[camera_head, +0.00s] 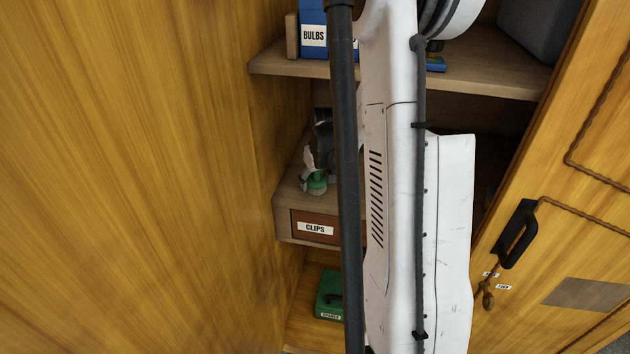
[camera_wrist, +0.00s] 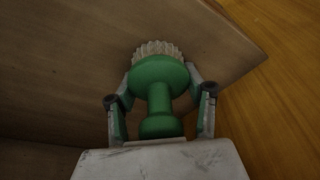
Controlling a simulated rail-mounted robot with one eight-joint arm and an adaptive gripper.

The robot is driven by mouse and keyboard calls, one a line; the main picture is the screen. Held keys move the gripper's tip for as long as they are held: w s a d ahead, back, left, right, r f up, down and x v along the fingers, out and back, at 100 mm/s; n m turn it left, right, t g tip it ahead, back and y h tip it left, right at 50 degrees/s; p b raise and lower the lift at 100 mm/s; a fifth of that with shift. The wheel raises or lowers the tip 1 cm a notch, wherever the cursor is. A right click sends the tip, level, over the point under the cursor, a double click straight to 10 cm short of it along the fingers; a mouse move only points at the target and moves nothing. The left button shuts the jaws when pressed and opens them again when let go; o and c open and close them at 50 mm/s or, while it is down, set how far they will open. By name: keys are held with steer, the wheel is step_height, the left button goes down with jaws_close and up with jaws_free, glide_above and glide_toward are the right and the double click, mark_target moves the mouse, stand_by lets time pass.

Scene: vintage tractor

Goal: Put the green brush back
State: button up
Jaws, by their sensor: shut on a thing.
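The green brush (camera_wrist: 160,92) is between the fingers of my gripper (camera_wrist: 160,85) in the wrist view. My gripper is shut on it. The brush has a green handle with a wide round head, and its pale bristles point away from the gripper. In the head view, the green brush (camera_head: 317,183) and my gripper (camera_head: 316,172) show small at the middle shelf, above the drawer labelled CLIPS (camera_head: 316,227). My arm hides part of this area. I cannot tell whether the bristles touch the wood.
A shelf above holds a blue BULBS box (camera_head: 313,25). A green case (camera_head: 329,296) sits at the bottom of the cabinet. The wooden side wall (camera_head: 180,180) is close on the left. The cabinet door (camera_head: 570,210) with a black handle stands at the right.

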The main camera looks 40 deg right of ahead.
mark_target(316, 174)
steer(key=o, duration=1.2)
steer(key=shift+f, duration=0.1)
steer(key=shift+r+p, duration=0.3)
steer(key=shift+r, duration=0.3)
steer(key=shift+v, duration=1.25)
steer(key=s+a, duration=0.1)
steer(key=s, duration=0.3)
steer(key=s+a+b, duration=0.1)
steer(key=s, duration=0.2)
steer(key=s+a, duration=0.1)
steer(key=s, duration=0.3)
steer(key=shift+s+a+f, duration=0.1)
steer(key=shift+s+a, duration=0.2)
steer(key=shift+s, duration=0.05)
steer(key=shift+d, duration=0.1)
